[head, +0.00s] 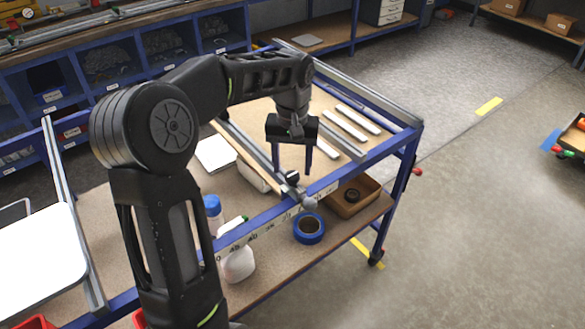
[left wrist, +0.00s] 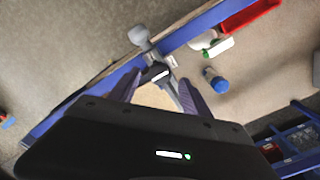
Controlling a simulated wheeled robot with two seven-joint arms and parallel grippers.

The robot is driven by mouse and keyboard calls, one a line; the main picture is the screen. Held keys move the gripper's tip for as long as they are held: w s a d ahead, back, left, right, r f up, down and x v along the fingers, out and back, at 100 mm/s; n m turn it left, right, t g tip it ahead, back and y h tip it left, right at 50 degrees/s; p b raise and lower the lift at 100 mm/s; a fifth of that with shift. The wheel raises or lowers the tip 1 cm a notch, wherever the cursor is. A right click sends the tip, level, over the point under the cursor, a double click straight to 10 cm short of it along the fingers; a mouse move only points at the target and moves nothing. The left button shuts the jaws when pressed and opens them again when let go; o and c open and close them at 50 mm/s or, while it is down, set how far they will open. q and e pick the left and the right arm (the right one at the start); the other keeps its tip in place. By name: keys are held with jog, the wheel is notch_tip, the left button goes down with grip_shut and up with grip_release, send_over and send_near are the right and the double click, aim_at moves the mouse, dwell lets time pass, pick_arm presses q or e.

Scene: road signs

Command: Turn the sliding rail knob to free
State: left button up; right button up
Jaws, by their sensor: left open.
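The sliding rail (head: 243,141) is a long grey bar lying across the blue-framed table. A black block (head: 292,177) sits at its near end, by the table's front edge. The grey round knob (head: 309,203) sticks out there, just past the blue edge beam. In the left wrist view the knob (left wrist: 138,35) is at the top, beyond the fingers. My left gripper (head: 292,168) points down, open and empty, above the rail's near end. In the left wrist view its fingers (left wrist: 158,82) stand apart on either side of the rail's end. My right gripper is not in view.
Pale bars (head: 343,125) lie on the table's right part.

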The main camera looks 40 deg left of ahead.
pick_arm(q)
jog(key=shift+f, duration=1.15)
jog(key=shift+c, duration=0.3)
grip_shut()
